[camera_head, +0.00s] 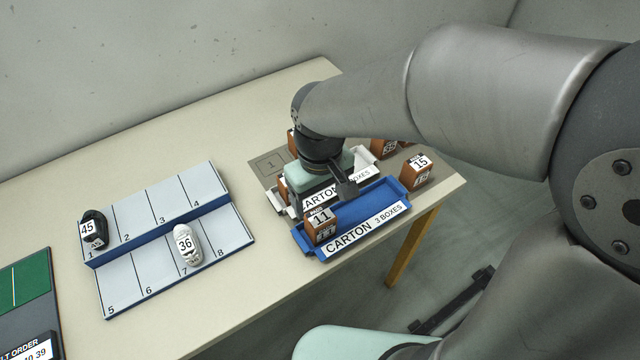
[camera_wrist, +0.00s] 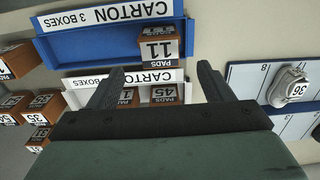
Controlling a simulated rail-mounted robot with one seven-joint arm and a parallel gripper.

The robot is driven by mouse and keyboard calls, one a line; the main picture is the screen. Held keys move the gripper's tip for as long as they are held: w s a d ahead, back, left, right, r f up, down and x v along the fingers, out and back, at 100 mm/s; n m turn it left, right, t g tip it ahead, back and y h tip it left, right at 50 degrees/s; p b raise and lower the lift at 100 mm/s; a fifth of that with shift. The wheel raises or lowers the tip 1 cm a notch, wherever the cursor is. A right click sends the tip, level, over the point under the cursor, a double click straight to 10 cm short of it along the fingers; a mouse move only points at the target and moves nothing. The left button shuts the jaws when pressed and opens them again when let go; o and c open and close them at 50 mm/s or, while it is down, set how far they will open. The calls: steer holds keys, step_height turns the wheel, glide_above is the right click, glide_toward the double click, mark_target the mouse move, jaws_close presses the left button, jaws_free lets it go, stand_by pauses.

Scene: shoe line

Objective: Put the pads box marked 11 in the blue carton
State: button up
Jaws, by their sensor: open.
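The brown pads box marked 11 (camera_head: 320,226) stands upright in the left end of the blue carton (camera_head: 358,208). In the wrist view the box (camera_wrist: 158,47) shows its 11 label, with the blue carton (camera_wrist: 85,47) around it and the carton's other part empty. My gripper (camera_head: 322,193) is above the cartons, just behind the box. In the wrist view my gripper (camera_wrist: 160,76) has its fingers spread with nothing held between them, apart from box 11.
A white carton (camera_wrist: 75,82) beside the blue one holds pads boxes, one marked 45 (camera_wrist: 164,93). A box marked 15 (camera_head: 416,170) stands right of the blue carton. More boxes (camera_head: 383,148) stand behind. A numbered shoe rack (camera_head: 150,265) is at left, with bare table between.

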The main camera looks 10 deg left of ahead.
mark_target(321, 216)
steer(key=shift+d+r, duration=0.1)
steer(key=shift+r, duration=1.5)
steer(key=s+d+m, duration=0.3)
steer(key=d+m, duration=0.1)
steer(key=d, duration=0.5)
steer(key=s+d+f+m, duration=0.1)
steer(key=s+d+m, duration=0.2)
steer(key=d, duration=0.7)
steer(key=shift+s+d+m, duration=0.25)
steer(key=shift+s+m, duration=0.15)
steer(key=shift+s, duration=0.3)
